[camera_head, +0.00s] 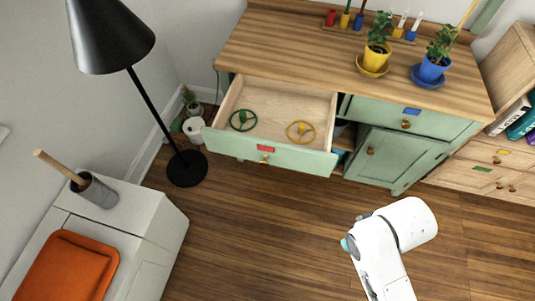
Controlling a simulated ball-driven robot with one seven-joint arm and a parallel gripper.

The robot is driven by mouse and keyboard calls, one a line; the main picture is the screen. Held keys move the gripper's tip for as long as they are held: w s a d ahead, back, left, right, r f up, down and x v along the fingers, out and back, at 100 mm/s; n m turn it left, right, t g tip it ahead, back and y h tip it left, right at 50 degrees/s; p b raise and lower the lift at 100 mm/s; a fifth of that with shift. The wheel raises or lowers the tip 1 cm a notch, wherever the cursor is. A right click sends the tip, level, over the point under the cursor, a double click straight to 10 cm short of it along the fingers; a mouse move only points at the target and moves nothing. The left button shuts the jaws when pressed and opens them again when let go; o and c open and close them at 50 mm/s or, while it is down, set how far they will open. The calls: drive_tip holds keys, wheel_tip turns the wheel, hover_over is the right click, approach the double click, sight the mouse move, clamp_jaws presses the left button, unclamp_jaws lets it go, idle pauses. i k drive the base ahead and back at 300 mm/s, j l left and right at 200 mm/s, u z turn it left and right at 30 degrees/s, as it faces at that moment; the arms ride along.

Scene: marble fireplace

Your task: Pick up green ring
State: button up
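A green ring (234,125) with spokes lies in the left part of an open drawer (268,93) in the green cabinet. A yellow ring (291,133) of the same kind lies to its right in the same drawer, apart from it. My white arm shows at the lower right, over the floor and well away from the drawer. The fingers of my gripper cannot be made out in this view.
A black floor lamp (186,169) stands left of the drawer. A white cabinet (150,222) with an orange cushion (66,270) is at lower left. Potted plants (377,56) stand on the wooden top (290,45). The wooden floor (255,230) before the drawer is clear.

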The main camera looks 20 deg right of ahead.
sight(242, 115)
drive_tip(key=i+z, duration=0.1)
drive_tip(key=z, duration=0.3)
drive_tip(key=i+z, duration=0.1)
drive_tip(key=z, duration=0.3)
drive_tip(key=i+z, duration=0.1)
drive_tip(key=z, duration=0.3)
drive_tip(key=u, duration=1.3)
drive_tip(key=i+j+z, duration=0.15)
drive_tip(key=j, duration=0.2)
